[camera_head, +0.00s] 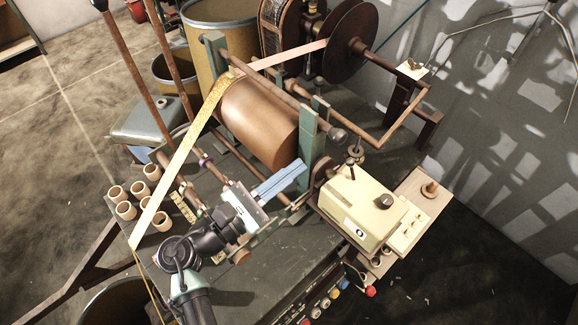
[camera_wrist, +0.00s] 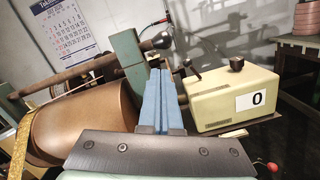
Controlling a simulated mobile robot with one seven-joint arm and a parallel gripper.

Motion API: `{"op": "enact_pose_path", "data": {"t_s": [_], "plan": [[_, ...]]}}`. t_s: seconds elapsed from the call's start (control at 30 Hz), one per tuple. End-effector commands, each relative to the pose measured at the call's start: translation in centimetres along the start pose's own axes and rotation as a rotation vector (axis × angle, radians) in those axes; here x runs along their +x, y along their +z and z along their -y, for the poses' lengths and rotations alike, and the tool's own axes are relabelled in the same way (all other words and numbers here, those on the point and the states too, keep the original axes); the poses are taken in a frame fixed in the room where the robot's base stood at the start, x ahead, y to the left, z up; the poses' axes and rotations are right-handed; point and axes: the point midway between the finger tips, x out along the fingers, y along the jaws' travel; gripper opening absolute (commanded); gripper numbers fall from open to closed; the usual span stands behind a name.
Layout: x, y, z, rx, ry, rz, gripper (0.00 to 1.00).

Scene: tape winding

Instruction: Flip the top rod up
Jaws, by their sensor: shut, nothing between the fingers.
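The top rod (camera_head: 295,102) is brown and runs above the big copper-brown roller (camera_head: 264,120). Its near end has a dark ball knob (camera_head: 337,135), past the green upright post (camera_head: 307,137). In the wrist view the rod (camera_wrist: 78,71) lies at left, partly hidden by the post, and its knob (camera_wrist: 161,40) shows just above my fingertips. My gripper (camera_head: 298,166) has blue fingers, shut and empty, beside the roller's near end and below the knob in the head view. The fingers (camera_wrist: 160,72) appear apart from the rod, though depth is hard to judge.
A cream counter box (camera_head: 357,205) reading 0 stands right of my gripper. Yellow tape (camera_head: 183,155) slopes down from the roller to the lower left. Several small cups (camera_head: 126,210) stand at left. A dark reel (camera_head: 352,40) is at the back.

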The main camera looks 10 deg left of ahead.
Motion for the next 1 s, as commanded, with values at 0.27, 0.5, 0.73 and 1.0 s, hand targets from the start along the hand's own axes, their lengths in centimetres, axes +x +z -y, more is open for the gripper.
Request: {"op": "enact_pose_path", "data": {"t_s": [0.27,0.5,0.73,1.0], "plan": [[5.0,0.2,-0.1,0.000,-0.002,0.000,0.00],[6.9,0.1,0.0,0.000,0.000,0.000,0.00],[7.0,0.0,0.0,0.001,0.001,-0.001,0.00],[7.2,0.6,-0.4,-0.010,0.001,0.000,0.00]]}}
